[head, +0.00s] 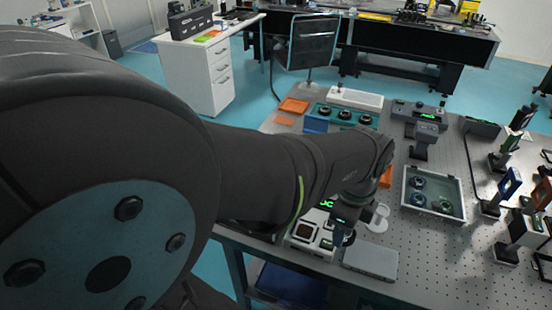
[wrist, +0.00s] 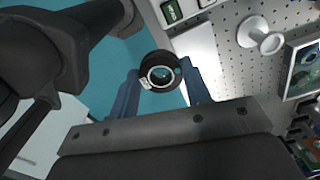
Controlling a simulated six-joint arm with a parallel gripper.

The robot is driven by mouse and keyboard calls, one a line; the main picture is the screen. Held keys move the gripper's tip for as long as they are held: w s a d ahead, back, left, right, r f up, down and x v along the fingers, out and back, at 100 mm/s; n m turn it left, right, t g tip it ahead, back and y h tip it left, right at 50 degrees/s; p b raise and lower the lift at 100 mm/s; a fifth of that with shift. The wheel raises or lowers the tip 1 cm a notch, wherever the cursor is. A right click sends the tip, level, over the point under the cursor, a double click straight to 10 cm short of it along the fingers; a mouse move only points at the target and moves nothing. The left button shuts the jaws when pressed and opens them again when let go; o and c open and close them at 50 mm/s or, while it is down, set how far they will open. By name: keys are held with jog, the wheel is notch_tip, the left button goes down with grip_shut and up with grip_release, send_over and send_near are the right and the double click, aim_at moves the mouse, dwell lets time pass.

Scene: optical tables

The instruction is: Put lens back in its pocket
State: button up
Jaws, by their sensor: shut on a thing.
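My gripper (head: 343,232) is shut on a black ring-mounted lens (wrist: 161,73), which sits between the two bluish fingertips in the wrist view. In the head view my gripper hangs low near the table's front edge, and my arm partly hides it; the lens is hard to make out there. A grey-walled tray (head: 404,186) stands to the right of my gripper, apart from it, with several round lenses in it. Part of this tray (wrist: 287,78) shows at the right edge of the wrist view. I cannot tell clearly which of its pockets is empty.
A white round stand (head: 378,219) is just right of my gripper. A flat silver box (head: 370,261) and a device with a green display (head: 312,233) lie near the front edge. A teal lens holder (head: 372,122) and optical mounts (head: 510,185) stand farther off.

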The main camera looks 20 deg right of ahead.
jog(key=shift+r, duration=0.1)
jog(key=w+a+f+n, duration=0.1)
jog(key=w+a+n, duration=0.8)
jog(key=w, duration=0.3)
jog(key=w+a+f+n, duration=0.1)
jog(key=w+a+n, duration=0.75)
jog(key=w, duration=0.35)
jog(key=shift+n, duration=0.25)
notch_tip(320, 180, down, 10)
jog(key=shift+w+d+r, duration=0.15)
jog(key=o, duration=1)
jog(key=shift+o, duration=0.2)
notch_tip(320, 180, up, 12)
